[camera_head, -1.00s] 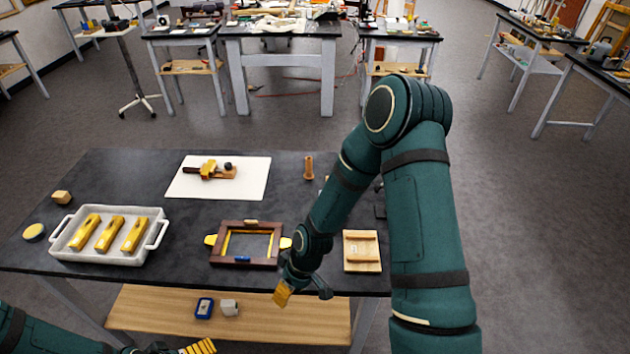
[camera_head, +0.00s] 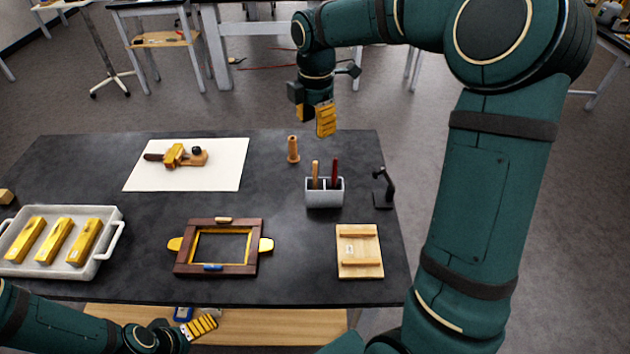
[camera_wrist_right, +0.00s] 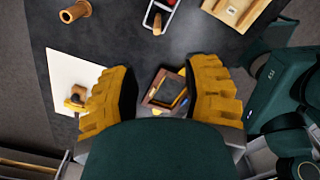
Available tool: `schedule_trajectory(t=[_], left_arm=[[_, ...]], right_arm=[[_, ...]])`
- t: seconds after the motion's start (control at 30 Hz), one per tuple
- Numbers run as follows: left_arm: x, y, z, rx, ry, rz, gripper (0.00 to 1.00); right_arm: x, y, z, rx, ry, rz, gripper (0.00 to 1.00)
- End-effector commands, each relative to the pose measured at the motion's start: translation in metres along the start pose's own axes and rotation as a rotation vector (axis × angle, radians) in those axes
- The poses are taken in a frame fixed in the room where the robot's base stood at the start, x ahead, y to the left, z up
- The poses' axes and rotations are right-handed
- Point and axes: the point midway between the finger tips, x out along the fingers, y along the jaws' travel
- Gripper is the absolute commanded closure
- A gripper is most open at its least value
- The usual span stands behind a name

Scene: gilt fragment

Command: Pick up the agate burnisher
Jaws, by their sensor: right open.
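A grey holder (camera_head: 324,200) stands toward the back right of the table. It holds a tool with a light wooden handle (camera_head: 315,172) and a tool with a dark red handle (camera_head: 335,170), both upright. Their lower ends are hidden, so I cannot tell which is the agate burnisher. My right gripper (camera_head: 318,118) is open and empty, above the table's back edge, apart from the tools. In the right wrist view the holder (camera_wrist_right: 160,14) shows at the top, with the wooden handle (camera_wrist_right: 157,25) in it. My left gripper (camera_head: 198,326) is low at the table's front.
A wooden peg (camera_head: 293,150) and a black stand (camera_head: 383,187) flank the holder. A wooden board (camera_head: 360,266) lies in front. A brown frame (camera_head: 187,260) is at the front middle, a white tray (camera_head: 103,258) at left, and a white sheet (camera_head: 225,178) bears a plane-like tool (camera_head: 178,155).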

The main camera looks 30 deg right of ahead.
Motion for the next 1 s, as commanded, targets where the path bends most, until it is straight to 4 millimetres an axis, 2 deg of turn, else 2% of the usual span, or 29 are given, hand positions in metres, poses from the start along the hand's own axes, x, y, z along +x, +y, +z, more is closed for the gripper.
schedule_trajectory(t=[0.17,0.3,0.5,0.77,1.0], left_arm=[[0.004,-0.001,0.001,0.002,-0.002,0.0,0.0],[0.009,-0.003,0.004,0.003,-0.007,0.001,0.0],[0.013,-0.004,0.006,0.005,-0.012,0.002,0.0],[0.014,-0.005,0.007,0.006,-0.014,0.002,0.0],[0.021,-0.007,0.009,0.007,-0.019,0.003,0.0]], right_arm=[[0.02,0.0,0.0,0.001,0.0,-0.004,0.53],[0.048,0.0,0.001,0.002,0.0,-0.005,0.53],[0.079,0.0,0.0,0.002,0.001,-0.003,0.53],[0.092,0.001,0.0,0.002,0.001,-0.002,0.53],[0.124,0.004,0.002,0.002,0.001,-0.004,0.53]])
